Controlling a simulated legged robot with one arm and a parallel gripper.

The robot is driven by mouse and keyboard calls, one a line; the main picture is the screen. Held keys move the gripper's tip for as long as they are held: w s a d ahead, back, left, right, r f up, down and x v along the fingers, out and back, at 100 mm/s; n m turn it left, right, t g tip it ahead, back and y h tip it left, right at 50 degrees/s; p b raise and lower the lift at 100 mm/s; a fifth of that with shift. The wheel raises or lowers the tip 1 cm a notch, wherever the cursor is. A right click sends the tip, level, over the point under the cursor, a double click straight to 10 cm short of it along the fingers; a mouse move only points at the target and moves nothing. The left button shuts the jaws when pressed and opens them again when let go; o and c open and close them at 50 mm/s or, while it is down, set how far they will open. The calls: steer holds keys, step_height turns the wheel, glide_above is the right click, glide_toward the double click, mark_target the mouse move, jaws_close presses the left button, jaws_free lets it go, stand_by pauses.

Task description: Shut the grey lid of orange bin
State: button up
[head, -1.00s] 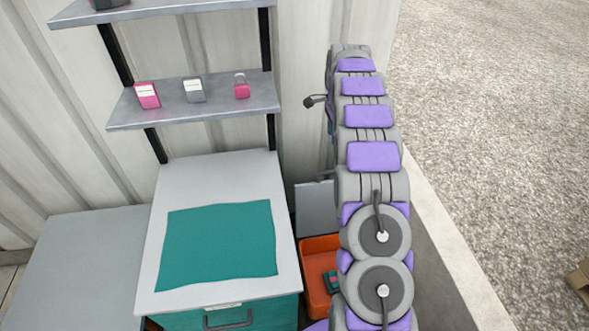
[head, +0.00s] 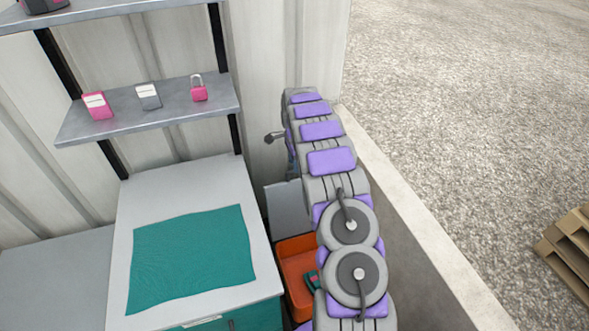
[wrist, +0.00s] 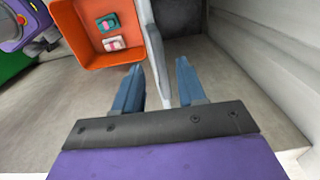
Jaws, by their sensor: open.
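The orange bin (head: 284,247) stands on the ground right of the white-topped cabinet, partly hidden by my arm. Its grey lid (head: 287,207) is open, raised at the bin's far side. In the wrist view, the orange bin (wrist: 72,38) is at the upper left, with a teal item and a white-and-pink item inside. The lid (wrist: 153,48) shows there nearly edge-on, as a thin upright grey panel. My gripper (wrist: 158,66) is open, with its blue fingers on either side of the lid's edge. I cannot tell whether they touch it. My arm hides the gripper in the head view.
The cabinet (head: 235,190) with a teal cloth (head: 190,260) is close left of the bin. A shelf (head: 150,118) with small boxes and a pink padlock hangs above. A corrugated wall is behind. A wooden pallet (head: 570,250) lies right, on open gravel.

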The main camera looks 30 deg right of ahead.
steer(key=shift+d+f, duration=0.25)
steer(key=shift+f, duration=0.5)
steer(key=shift+d+f, duration=0.2)
steer(key=shift+f, duration=0.5)
steer(key=shift+a+r, duration=0.15)
steer(key=shift+a, duration=0.2)
steer(key=shift+c, duration=0.9)
steer(key=shift+d, duration=0.15)
jaws_close()
